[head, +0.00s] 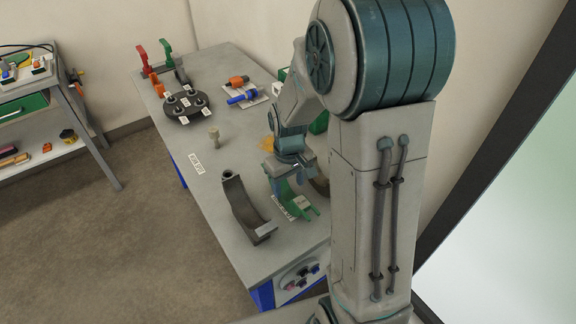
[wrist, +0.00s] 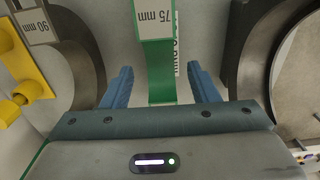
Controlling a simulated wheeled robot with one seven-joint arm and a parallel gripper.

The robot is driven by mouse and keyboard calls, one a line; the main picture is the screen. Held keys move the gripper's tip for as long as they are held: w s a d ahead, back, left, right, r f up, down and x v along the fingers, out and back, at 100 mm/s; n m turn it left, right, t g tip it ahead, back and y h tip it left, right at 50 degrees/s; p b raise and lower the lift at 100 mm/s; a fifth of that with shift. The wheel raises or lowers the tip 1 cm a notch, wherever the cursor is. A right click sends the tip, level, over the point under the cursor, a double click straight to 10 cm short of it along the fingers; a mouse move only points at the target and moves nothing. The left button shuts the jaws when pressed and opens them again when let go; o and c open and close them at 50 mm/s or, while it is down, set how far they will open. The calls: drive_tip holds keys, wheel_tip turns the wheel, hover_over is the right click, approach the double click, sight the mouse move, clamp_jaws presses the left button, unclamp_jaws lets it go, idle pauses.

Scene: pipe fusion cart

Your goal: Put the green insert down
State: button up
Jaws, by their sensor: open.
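The green insert (head: 298,204), a curved piece, lies at the near right of the grey worktable, beside a dark curved cradle (head: 240,205). My gripper (head: 277,180) is low over its far end. In the wrist view the green insert (wrist: 157,68) has a "75 mm" label and runs between the two blue fingers of my gripper (wrist: 160,76). The fingers are open, with a visible gap on each side of it. The insert seems to rest on the table; its underside is hidden, so exact contact cannot be told.
Dark curved parts stand close on both sides in the wrist view, left (wrist: 80,55) and right (wrist: 250,45). A yellow part (wrist: 25,85) is at far left. A small post (head: 214,137) and a dark round plate (head: 186,106) stand farther back.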

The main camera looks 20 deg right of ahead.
sight(289, 196)
wheel_tip(289, 196, up, 8)
drive_tip(key=s+r+m+t, duration=0.1)
drive_tip(key=s+r, duration=0.2)
drive_tip(key=s, duration=0.4)
drive_tip(key=s+r+m+t, duration=0.2)
drive_tip(key=s+r, duration=0.1)
drive_tip(key=s, duration=0.4)
drive_tip(key=shift+s+a+r+m, duration=0.15)
drive_tip(key=shift+s+r+m, duration=0.1)
drive_tip(key=shift+m, duration=0.05)
